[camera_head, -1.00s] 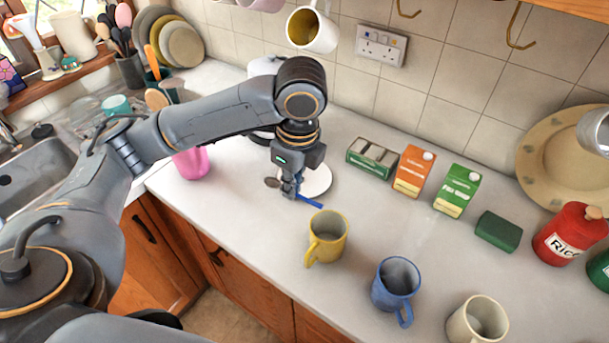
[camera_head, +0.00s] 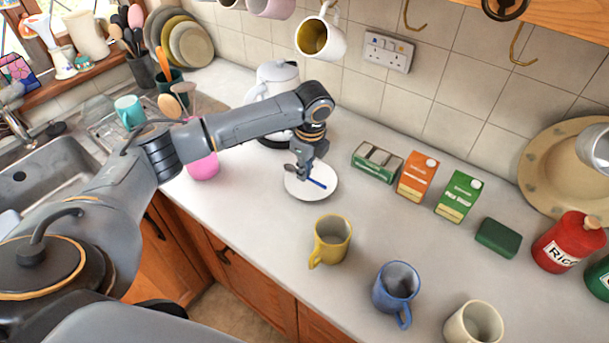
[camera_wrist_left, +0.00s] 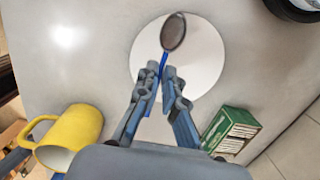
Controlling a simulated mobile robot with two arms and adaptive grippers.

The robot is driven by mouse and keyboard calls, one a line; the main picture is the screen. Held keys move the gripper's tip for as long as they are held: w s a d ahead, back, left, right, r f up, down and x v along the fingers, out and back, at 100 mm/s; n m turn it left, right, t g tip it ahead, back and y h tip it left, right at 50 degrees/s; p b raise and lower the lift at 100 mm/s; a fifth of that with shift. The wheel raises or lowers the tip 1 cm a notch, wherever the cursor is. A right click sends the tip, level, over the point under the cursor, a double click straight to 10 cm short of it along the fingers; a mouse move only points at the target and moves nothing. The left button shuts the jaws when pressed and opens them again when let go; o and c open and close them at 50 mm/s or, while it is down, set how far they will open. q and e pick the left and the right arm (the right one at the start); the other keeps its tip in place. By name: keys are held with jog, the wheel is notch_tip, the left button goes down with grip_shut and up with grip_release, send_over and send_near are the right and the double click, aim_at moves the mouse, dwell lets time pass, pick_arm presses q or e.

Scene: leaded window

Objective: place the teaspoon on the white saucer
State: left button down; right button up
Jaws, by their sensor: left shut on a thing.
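The teaspoon has a blue handle (camera_head: 317,184) and a dark metal bowl. My left gripper (camera_head: 305,177) is shut on the handle and holds it over the white saucer (camera_head: 305,195). In the left wrist view, the spoon's bowl (camera_wrist_left: 173,32) points away from the fingertips (camera_wrist_left: 161,76) and lies over the upper part of the saucer (camera_wrist_left: 207,58). The fingers hide part of the handle. I cannot tell whether the spoon touches the saucer. My right gripper is not in view.
A yellow mug (camera_head: 331,240) stands in front of the saucer. A green box (camera_head: 376,162) stands to the right, beside an orange carton (camera_head: 417,177). A white kettle (camera_head: 277,82) stands behind, and a pink cup (camera_head: 203,166) stands to the left.

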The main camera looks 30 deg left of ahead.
aim_at(308, 178)
pick_arm(q)
notch_tip(308, 178, down, 3)
jog(key=shift+f, duration=0.1)
jog(key=shift+f, duration=0.25)
jog(key=c, duration=1.5)
grip_release()
jog(key=r, duration=0.4)
jog(key=d+r+b, duration=0.1)
jog(key=r, duration=0.7)
jog(key=shift+s+d+r+b, duration=0.15)
jog(key=shift+s+r+b, duration=0.1)
jog(key=shift+b, duration=0.1)
